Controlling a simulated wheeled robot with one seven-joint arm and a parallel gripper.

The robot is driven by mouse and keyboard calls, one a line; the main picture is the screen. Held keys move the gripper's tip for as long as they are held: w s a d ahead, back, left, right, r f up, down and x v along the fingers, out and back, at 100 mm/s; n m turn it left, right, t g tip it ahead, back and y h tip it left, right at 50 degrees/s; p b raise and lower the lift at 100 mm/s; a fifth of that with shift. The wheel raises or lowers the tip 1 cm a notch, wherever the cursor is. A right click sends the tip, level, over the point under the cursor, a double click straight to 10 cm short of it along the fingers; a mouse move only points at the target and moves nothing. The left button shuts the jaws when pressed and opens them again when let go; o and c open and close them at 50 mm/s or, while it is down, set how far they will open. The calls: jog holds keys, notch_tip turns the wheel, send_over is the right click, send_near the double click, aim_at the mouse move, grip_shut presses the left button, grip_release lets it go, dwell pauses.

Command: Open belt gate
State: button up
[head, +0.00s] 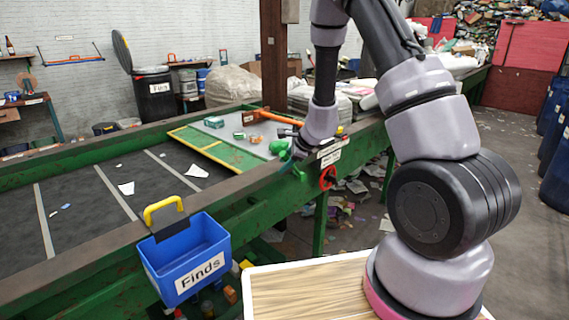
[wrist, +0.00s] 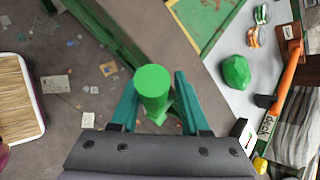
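My gripper (head: 292,160) is low over the near rail of the belt, pointing down. In the wrist view, its teal fingers (wrist: 155,80) are spread on either side of an upright green cylindrical handle (wrist: 153,88). Small gaps seem to show beside the handle, so I see no firm grip. In the head view the handle (head: 299,172) is small and partly hidden by my gripper. A green panel with yellow edges (head: 205,148), possibly the gate, lies across the belt. The handle's link to it is hidden.
A red handwheel (head: 328,178) sits on the rail's outer side. A blue Finds bin (head: 190,258) hangs on the near rail.

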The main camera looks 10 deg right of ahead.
jog(key=shift+r, duration=0.1)
jog(key=v, duration=1)
jog(key=shift+s+r, duration=0.25)
jog(key=shift+d, duration=0.1)
